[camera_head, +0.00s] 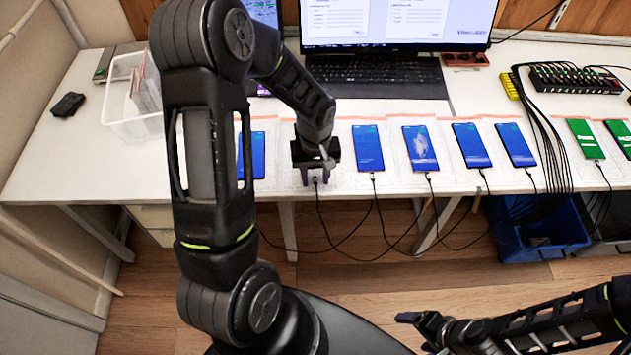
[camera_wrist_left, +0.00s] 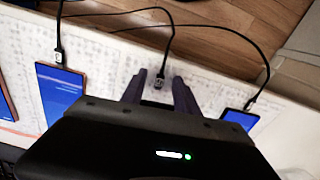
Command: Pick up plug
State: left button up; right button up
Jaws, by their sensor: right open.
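My left gripper (camera_head: 316,178) points down at the table's front edge, between two blue-screened phones. In the left wrist view its two fingers (camera_wrist_left: 158,88) are apart. A small dark plug (camera_wrist_left: 158,80) on a black cable sits between the fingertips, with a gap visible on each side. In the head view the plug is mostly hidden by the gripper, and its cable hangs over the edge. Whether a phone lies under the gripper is hidden. My right gripper (camera_head: 405,318) is open and empty, low in front of the table, away from the phones.
A phone (camera_head: 368,148) with a plug at its end lies right of the left gripper. Another phone (camera_head: 257,155) lies left, partly behind my arm. More phones with cables extend right, including green-screened ones (camera_head: 587,139).

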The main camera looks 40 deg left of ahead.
aim_at(316, 181)
pick_arm(q)
grip_shut()
dwell(0.5)
jog(key=shift+r+p, duration=0.3)
jog(key=shift+p, duration=0.15)
jog(key=shift+w+r, duration=0.1)
jog(key=shift+r, duration=0.15)
notch_tip(316, 181, up, 9)
jog(key=b, duration=0.1)
jog(key=shift+r, duration=0.15)
